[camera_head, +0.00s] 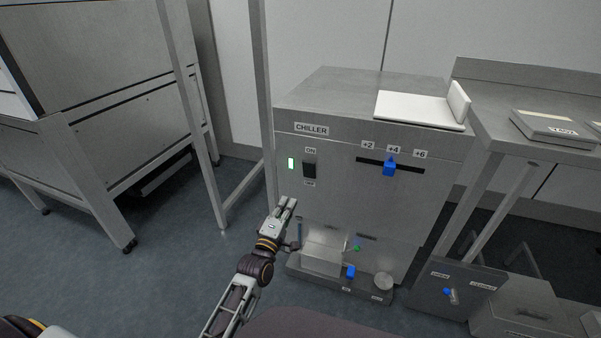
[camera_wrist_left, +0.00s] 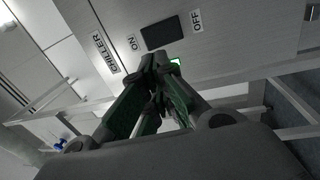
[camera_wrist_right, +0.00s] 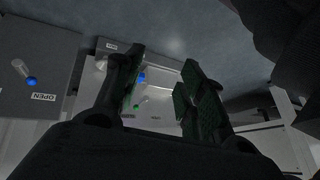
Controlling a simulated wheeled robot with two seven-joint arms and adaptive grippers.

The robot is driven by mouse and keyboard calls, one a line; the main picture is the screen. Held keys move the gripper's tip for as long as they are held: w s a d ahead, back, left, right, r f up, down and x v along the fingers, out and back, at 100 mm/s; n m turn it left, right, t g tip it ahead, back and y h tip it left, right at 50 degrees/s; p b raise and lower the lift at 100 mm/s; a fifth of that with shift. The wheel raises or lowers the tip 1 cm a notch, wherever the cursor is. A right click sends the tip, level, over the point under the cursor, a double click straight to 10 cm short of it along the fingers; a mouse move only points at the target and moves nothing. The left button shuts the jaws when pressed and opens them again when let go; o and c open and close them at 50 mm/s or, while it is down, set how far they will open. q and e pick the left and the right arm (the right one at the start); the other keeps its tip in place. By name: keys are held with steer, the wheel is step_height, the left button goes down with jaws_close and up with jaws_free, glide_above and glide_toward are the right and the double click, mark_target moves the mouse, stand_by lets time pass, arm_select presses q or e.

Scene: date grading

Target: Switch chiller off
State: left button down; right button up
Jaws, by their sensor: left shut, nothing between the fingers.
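The chiller (camera_head: 345,210) is a grey metal cabinet labelled CHILLER. On its front is a dark rocker switch (camera_head: 310,169), with ON above it and a small label below that reads OFF in the left wrist view. The switch also shows there (camera_wrist_left: 162,33). A green lamp (camera_head: 291,163), lit, sits left of the switch. My left gripper (camera_head: 291,202) is shut and empty, below the switch and apart from it in the head view. In the left wrist view its closed fingertips (camera_wrist_left: 162,62) partly cover the lamp. My right gripper (camera_wrist_right: 162,68) is open and empty.
A blue slider (camera_head: 389,168) stands at +4 on the chiller's front. A white board (camera_head: 420,108) lies on top. Below are a low tray (camera_head: 330,284) with small fittings and a panel with a blue-and-grey lever (camera_head: 452,294).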

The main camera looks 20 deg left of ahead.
arm_select(q)
steer(key=shift+w+a+r+n+t+b, duration=0.1)
steer(key=shift+r+n+t+b, duration=0.1)
steer(key=shift+r, duration=0.35)
steer(key=shift+w+a+r+n+t+b, duration=0.1)
steer(key=shift+r+n+b, duration=0.1)
steer(key=shift+r, duration=0.3)
arm_select(e)
steer(key=shift+w+a+r, duration=0.2)
steer(key=shift+w+r, duration=0.05)
steer(key=shift+r, duration=0.35)
arm_select(q)
steer(key=shift+w, duration=0.1)
arm_select(e)
steer(key=shift+f, duration=0.1)
arm_select(q)
steer(key=b, duration=0.3)
glide_toward(303, 162)
steer(key=shift+f+x, duration=0.2)
steer(key=shift+x, duration=0.85)
steer(key=shift+b+x, duration=0.7)
steer(key=shift+x, duration=0.9)
steer(key=shift+b+x, duration=0.4)
steer(key=shift+x, duration=0.45)
steer(key=shift+r, duration=0.15)
arm_select(e)
step_height(303, 162, down, 6)
steer(key=a+t+y, duration=0.1)
steer(key=shift+w+a+f, duration=0.15)
steer(key=shift+w+f, duration=0.05)
